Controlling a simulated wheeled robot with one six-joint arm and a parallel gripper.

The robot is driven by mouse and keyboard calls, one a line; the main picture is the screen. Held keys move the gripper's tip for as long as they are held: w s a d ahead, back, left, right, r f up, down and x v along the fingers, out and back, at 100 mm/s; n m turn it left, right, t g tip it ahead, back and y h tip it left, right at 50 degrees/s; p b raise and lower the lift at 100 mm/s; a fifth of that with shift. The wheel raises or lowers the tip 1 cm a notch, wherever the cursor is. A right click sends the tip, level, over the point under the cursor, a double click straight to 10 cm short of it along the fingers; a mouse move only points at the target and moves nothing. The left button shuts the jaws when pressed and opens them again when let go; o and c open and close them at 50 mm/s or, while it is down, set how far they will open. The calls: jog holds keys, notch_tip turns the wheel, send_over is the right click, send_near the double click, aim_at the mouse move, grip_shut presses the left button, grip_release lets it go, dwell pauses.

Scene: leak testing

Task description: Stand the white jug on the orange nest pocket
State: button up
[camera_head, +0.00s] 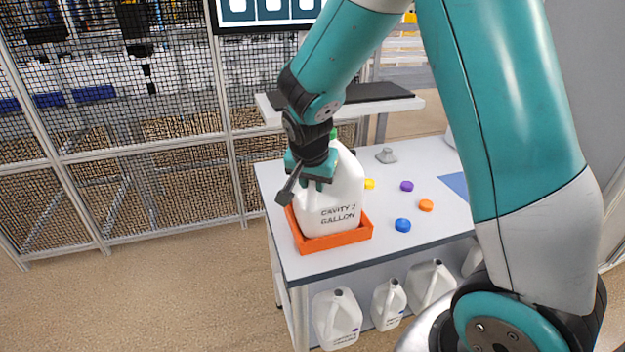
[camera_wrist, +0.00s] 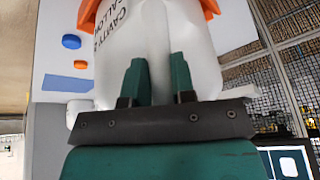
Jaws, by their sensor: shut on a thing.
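The white jug (camera_head: 333,207), printed "CAVITY 2 GALLON" and with a green cap (camera_head: 333,134), stands upright at the orange nest pocket (camera_head: 335,241) on the table's near left corner. Its base is within the pocket's rim; whether it rests fully on the floor of it is hidden. My gripper (camera_head: 309,183) is shut on the jug's upper left part. In the wrist view, the green fingers of my gripper (camera_wrist: 158,80) lie against the white jug (camera_wrist: 180,40), and an orange pocket edge (camera_wrist: 88,12) shows beyond it.
Loose caps lie on the white table (camera_head: 375,220): blue (camera_head: 403,225), orange (camera_head: 426,205), purple (camera_head: 406,186) and yellow (camera_head: 369,184). A grey piece (camera_head: 386,155) stands behind. Several jugs (camera_head: 337,318) stand on the shelf below. A mesh fence (camera_head: 130,130) runs behind, left.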

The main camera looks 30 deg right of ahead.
jog(key=shift+f+b, duration=0.3)
jog(key=shift+f, duration=0.15)
jog(key=o, duration=0.9)
jog(key=shift+c, duration=0.2)
jog(key=shift+r, duration=0.1)
